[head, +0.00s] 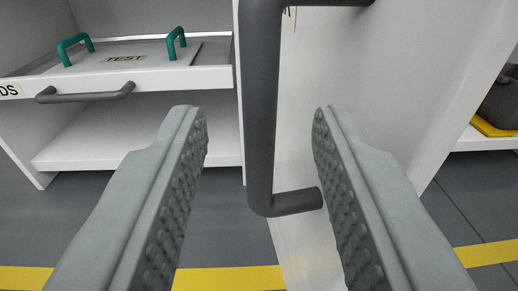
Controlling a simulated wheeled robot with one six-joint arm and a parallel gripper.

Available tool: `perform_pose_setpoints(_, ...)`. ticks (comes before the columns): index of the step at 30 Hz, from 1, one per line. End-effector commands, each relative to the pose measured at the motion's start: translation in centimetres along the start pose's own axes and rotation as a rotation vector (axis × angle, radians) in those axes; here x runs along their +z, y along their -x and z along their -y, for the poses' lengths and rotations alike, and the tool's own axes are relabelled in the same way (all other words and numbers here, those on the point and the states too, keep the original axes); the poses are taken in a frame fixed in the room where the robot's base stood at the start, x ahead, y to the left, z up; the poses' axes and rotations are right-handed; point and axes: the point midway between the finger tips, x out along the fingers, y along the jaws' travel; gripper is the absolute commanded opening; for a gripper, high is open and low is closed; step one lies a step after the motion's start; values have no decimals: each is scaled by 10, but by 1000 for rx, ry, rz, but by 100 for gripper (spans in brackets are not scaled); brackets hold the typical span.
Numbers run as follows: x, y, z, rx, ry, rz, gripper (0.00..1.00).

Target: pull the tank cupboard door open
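My gripper (259,125) is open, its two grey ribbed fingers spread wide in the lower half of the view. Whether either finger touches the handle I cannot tell.
At left, a white drawer (170,78) has a dark bar handle (85,93) and a plate marked TEST with green handles (75,47). A white shelf (130,145) lies below. A yellow floor line (230,279) crosses the grey floor. A dark object on yellow stands far right.

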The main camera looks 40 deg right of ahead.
Motion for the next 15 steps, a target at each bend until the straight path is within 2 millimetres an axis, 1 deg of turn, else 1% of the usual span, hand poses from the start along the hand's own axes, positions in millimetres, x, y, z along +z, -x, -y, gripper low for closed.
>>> perform_pose_setpoints(1, 0, 11, 1, -3, 0, 0, 36)
perform_pose_setpoints(6, 0, 46, 1, -3, 1, 0, 36)
perform_pose_setpoints(12, 0, 83, 0, -2, 1, 1, 36)
perform_pose_setpoints(15, 0, 97, 0, -2, 0, 0, 36)
